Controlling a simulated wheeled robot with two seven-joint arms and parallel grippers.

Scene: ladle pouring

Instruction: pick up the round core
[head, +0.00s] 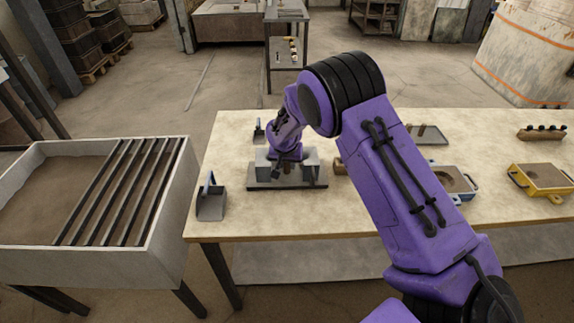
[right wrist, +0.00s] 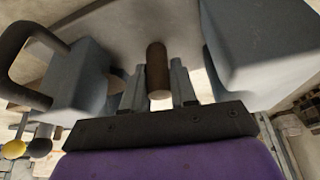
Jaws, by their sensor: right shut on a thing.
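The round core (right wrist: 157,72) is a brown cylinder in the right wrist view. It stands between the two grey fingers of my right gripper (right wrist: 159,88), which is shut on it. In the head view my right gripper (head: 287,166) points down between two grey blocks, on the left part of the table; the core is hidden or too small to make out there. The grey blocks (head: 309,163) stand on a dark plate (head: 287,186). In the wrist view one block (right wrist: 255,50) is on the right and another (right wrist: 82,88) on the left. My left gripper is not in view.
A grey scoop-like tool (head: 211,200) stands at the table's left end. A sand bin (head: 150,262) with dark bars adjoins the table. A blue-grey mould (head: 456,180) and a yellow mould (head: 540,179) lie to the right. The front left tabletop (head: 260,220) is clear.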

